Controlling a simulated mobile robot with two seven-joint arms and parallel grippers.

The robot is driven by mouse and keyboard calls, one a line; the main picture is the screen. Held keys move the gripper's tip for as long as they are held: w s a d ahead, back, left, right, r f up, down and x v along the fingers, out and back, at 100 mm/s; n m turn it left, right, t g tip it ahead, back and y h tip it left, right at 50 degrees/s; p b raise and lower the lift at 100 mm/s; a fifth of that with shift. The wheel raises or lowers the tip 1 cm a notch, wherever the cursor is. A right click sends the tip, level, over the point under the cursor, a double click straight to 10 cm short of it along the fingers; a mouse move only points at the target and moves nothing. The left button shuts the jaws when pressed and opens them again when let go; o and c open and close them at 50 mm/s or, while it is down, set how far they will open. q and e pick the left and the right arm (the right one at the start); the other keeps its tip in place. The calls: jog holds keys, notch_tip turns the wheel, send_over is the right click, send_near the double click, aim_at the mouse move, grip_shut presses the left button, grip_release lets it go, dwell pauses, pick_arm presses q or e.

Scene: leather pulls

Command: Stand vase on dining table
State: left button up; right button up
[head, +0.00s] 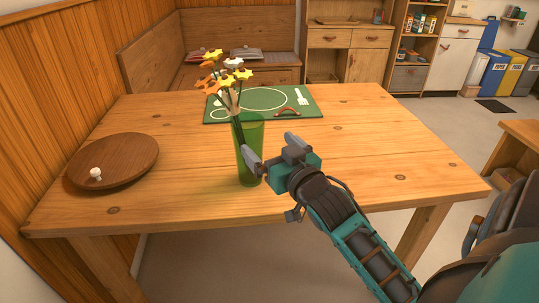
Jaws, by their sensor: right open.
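A green see-through vase (250,135) holding several yellow, orange and white flowers stands upright near the front of the wooden dining table (370,150). My right gripper (272,153) is at the vase's right side, its jaws open. One finger overlaps the vase in the picture; I cannot tell whether it touches. The vase's base shows just left of the gripper, close to the table's front edge. My left gripper is not in view.
A round brown wooden board (125,160) with a small white knob lies at the table's left. A green placemat (265,103) with a printed plate and fork lies at the back. The table's right side is clear.

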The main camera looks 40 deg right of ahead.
jog(key=s+a+f+n+g+y, duration=0.1)
jog(key=s+a+f+g+y, duration=0.1)
jog(key=s+a+f, duration=0.2)
jog(key=s+a+f+n+g+y, duration=0.1)
jog(key=s+a+f+n+g, duration=0.1)
jog(key=s+a+f, duration=0.3)
jog(key=s+a+f+n+g+y, duration=0.1)
jog(key=s+a+f+g+y, duration=0.1)
jog(key=a+f, duration=0.6)
notch_tip(320, 180, down, 6)
jog(key=shift+s+a+f+n+g+y, duration=0.3)
jog(key=shift+s+a+g, duration=0.15)
jog(key=shift+s, duration=0.8)
jog(key=shift+d+r, duration=0.1)
jog(key=shift+r, duration=0.05)
